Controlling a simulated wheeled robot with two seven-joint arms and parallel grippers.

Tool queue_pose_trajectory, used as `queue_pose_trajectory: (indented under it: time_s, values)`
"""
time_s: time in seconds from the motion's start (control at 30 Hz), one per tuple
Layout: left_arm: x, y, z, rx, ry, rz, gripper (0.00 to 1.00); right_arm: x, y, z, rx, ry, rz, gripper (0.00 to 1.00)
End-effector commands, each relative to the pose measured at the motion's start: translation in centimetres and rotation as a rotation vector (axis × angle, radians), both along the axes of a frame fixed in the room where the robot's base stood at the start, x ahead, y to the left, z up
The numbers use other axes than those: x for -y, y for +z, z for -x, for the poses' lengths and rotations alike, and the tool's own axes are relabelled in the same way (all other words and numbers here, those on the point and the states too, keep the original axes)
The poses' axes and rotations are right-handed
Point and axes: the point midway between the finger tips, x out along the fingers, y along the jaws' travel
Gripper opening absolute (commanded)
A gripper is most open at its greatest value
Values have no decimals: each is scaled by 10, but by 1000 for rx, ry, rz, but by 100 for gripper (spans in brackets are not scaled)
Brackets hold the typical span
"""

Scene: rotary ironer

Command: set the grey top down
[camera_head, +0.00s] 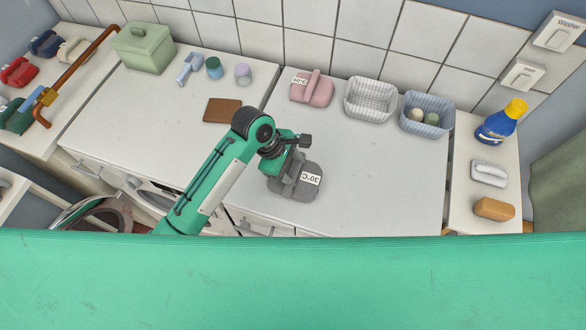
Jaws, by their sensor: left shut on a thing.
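The grey top (308,190) is a rounded grey piece with a white label reading 30°C. It is at the front middle of the white counter. My left gripper (291,178) is shut on it, and the arm comes in from the lower left. Part of the grey top is hidden behind the gripper. I cannot tell whether it touches the counter or is held just above it. My right gripper is not in view.
A brown block (222,110) lies to the left. The counter (390,185) right of the grey top is clear.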

Motion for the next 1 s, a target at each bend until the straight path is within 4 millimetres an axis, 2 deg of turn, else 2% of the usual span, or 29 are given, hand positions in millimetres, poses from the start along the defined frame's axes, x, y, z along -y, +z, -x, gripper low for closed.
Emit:
queue_pose_trajectory:
  time_s: [0.13,0.37,0.4,0.5,0.83,1.0]
  values:
    - [0,-17,0,0,0,-1,0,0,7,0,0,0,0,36]
    - [0,-21,0,1,-1,-1,0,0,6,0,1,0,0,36]
    - [0,-21,0,0,0,-1,55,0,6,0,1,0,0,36]
    - [0,-21,0,0,0,-1,73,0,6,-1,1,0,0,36]
    - [-1,-19,-1,2,0,1,73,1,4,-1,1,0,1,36]
    - [-11,-2,-2,5,0,1,73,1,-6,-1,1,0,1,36]
